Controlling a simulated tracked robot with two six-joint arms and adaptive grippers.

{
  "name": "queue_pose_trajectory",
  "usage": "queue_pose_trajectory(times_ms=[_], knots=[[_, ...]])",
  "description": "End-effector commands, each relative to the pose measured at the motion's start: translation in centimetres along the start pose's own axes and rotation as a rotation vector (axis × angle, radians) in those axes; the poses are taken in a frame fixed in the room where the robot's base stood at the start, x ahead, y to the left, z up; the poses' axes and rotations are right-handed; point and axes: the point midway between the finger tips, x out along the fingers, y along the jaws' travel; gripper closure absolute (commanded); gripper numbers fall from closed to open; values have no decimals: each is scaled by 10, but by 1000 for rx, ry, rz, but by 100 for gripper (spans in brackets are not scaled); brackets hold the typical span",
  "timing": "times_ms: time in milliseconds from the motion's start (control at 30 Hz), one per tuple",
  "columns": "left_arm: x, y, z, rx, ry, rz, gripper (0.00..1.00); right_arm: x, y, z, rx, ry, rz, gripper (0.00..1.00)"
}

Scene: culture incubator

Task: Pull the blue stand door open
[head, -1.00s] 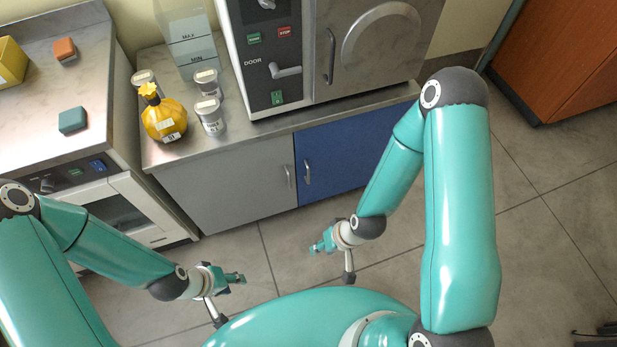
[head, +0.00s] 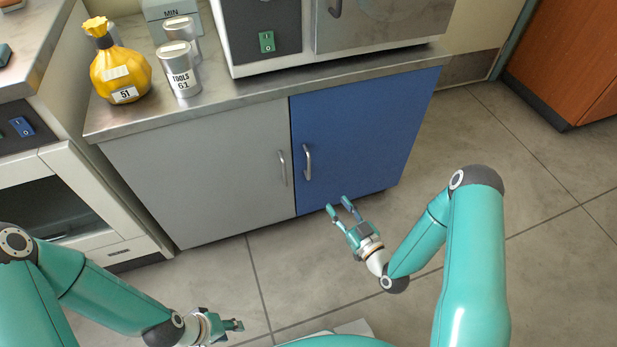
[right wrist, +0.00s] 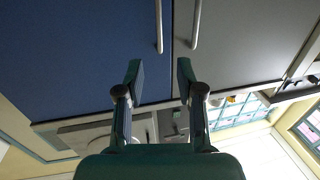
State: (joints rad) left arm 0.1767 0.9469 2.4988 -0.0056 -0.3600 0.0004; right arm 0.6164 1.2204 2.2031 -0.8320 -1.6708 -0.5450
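The blue stand door (head: 362,132) is shut, on the right half of the stand below the counter. Its metal handle (head: 307,162) is upright near the door's left edge. The right wrist view also shows the blue door (right wrist: 75,50) and its handle (right wrist: 159,26). My right gripper (head: 338,206) is open and empty, in front of the lower part of the blue door, below and to the right of the handle and apart from it. In the right wrist view its two fingers (right wrist: 160,75) are spread. My left gripper (head: 238,325) is low at the left, away from the stand; its fingers look close together.
The grey door (head: 215,170) with its own handle (head: 282,168) sits left of the blue door. The floor (head: 480,150) before the stand is clear. An orange-brown cabinet (head: 565,60) stands far right.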

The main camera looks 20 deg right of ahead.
Motion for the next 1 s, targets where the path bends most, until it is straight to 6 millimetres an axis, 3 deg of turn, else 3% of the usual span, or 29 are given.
queue_pose_trajectory(times_ms=[267,700,1000], knots=[[6,-2,0,0,1,0,60,26,0,-1,-7,18,0,63],[24,-8,0,0,0,0,60,119,1,-1,-6,18,1,63],[32,-11,0,0,0,0,60,161,1,-2,-4,14,2,63]])
